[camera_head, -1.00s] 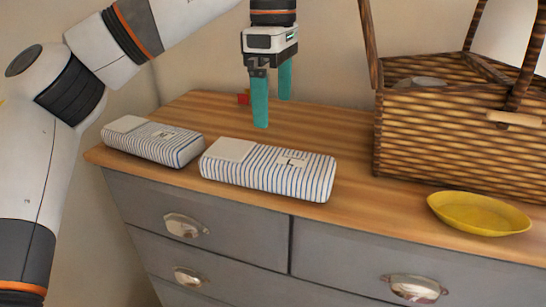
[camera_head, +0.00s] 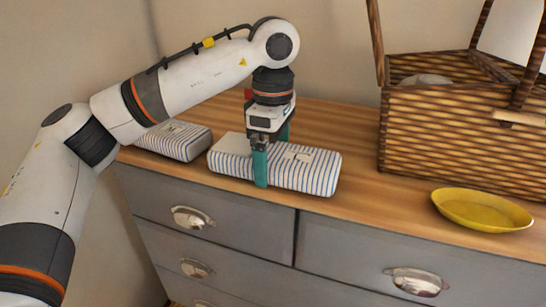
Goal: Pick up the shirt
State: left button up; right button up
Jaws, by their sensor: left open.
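Two folded striped shirts lie on the wooden dresser top (camera_head: 350,192). The nearer shirt (camera_head: 310,177), white with blue stripes and a label patch, lies left of the middle. The other shirt (camera_head: 178,142) is to its left, partly hidden behind my left arm. My left gripper (camera_head: 272,160) points down over the nearer shirt with its teal fingers open. One finger is at the shirt's front side and the other is toward its back side, so they straddle it. Whether they touch the cloth is unclear. My right gripper is not in view.
A wicker basket (camera_head: 440,135) with raised lid and handle stands at the right, with something pale inside. A yellow dish (camera_head: 482,209) sits near the front edge. A small red object (camera_head: 248,94) is behind my gripper. Bare wood lies between shirt and basket.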

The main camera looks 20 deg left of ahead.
aim_at(273, 151)
pick_arm(q)
jog(key=shift+d, duration=0.1)
jog(key=shift+c, duration=0.9)
jog(key=c, duration=0.8)
notch_tip(273, 151, up, 10)
